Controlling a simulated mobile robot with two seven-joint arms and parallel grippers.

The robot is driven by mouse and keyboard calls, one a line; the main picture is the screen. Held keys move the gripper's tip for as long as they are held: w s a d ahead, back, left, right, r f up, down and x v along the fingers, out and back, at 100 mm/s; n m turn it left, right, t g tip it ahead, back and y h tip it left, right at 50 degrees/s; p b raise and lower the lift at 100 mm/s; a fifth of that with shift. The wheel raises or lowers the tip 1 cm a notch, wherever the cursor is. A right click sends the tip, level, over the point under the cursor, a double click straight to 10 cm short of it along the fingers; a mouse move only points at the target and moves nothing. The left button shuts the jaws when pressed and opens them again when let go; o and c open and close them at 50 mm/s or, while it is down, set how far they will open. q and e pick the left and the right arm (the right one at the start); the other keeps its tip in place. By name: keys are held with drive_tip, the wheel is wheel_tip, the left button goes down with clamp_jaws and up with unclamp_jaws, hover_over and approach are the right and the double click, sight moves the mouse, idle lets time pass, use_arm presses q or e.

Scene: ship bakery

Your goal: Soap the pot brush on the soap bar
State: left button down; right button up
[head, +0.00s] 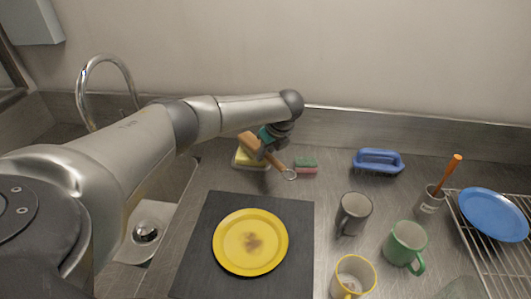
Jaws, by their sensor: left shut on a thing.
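My left gripper (272,143) reaches in from the left and is shut on the pot brush's wooden handle. The pot brush (276,163) has a metal hanging ring at its near right end and slants up to the left behind the gripper. The yellow soap bar (243,159) sits in a pale dish (237,167) at the back of the counter, directly below the gripper and brush head. The gripper partly hides the brush. I cannot tell whether its bristles touch the soap. My right gripper is out of view.
A green and pink sponge (306,165) lies just right of the brush. A yellow plate (250,267) lies on a dark mat (198,262). Mugs, a holder (430,203) and a rack with a blue plate (493,214) fill the right. The sink is left.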

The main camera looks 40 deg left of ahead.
use_arm(q)
drive_tip(key=shift+f, duration=0.55)
idle(1.2)
wheel_tip(320, 180, up, 7)
drive_tip(key=p, duration=0.7)
drive_tip(key=shift+p, duration=0.35)
drive_tip(key=shift+d, duration=0.1)
idle(0.5)
